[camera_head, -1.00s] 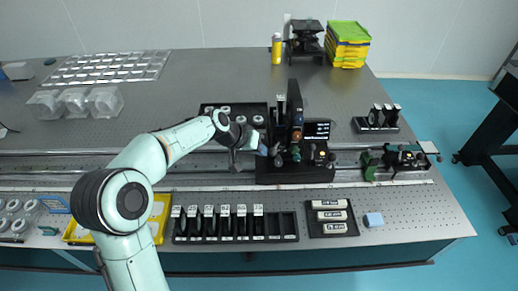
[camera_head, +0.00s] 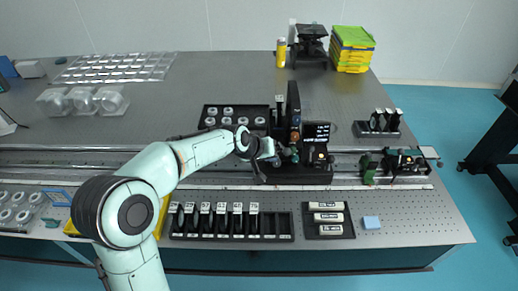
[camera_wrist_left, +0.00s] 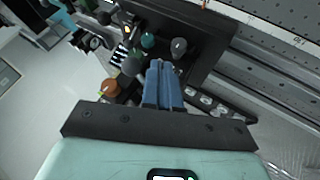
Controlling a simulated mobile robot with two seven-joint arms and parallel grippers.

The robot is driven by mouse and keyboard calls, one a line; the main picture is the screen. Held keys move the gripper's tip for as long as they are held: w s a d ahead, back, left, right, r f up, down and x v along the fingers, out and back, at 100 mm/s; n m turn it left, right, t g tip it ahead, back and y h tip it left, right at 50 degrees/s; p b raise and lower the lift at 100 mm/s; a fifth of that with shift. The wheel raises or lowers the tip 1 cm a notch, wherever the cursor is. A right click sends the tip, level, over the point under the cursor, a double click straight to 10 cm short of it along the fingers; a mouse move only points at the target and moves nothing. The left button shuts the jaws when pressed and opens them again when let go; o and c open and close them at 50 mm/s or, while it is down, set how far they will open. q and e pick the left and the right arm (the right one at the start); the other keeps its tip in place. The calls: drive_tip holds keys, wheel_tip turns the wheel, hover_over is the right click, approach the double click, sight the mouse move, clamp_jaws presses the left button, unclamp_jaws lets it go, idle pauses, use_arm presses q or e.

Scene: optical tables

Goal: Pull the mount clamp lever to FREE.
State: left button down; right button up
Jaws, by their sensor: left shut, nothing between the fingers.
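The black mount assembly (camera_head: 300,172) stands on the rail near the middle of the optical table, with an upright black plate. In the left wrist view it carries a green knob (camera_wrist_left: 147,40), a grey knob (camera_wrist_left: 179,46), another dark grey knob (camera_wrist_left: 132,68) and an orange-brown knob (camera_wrist_left: 111,88). I cannot tell which part is the clamp lever. My left gripper (camera_head: 277,159) is at the assembly's left side. Its blue fingers (camera_wrist_left: 160,66) are shut and empty, their tips close to the knobs; contact cannot be told. My right gripper is out of view.
A black rack (camera_head: 228,222) with several upright slides is in front, beside a tray of labelled blocks (camera_head: 328,218). A tray of round parts (camera_head: 232,116) lies behind my left arm. A smaller green-and-black assembly (camera_head: 398,163) stands right on the rail.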

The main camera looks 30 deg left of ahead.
use_arm(q)
drive_tip(key=shift+w+a, duration=0.35)
drive_tip(key=shift+a, duration=0.5)
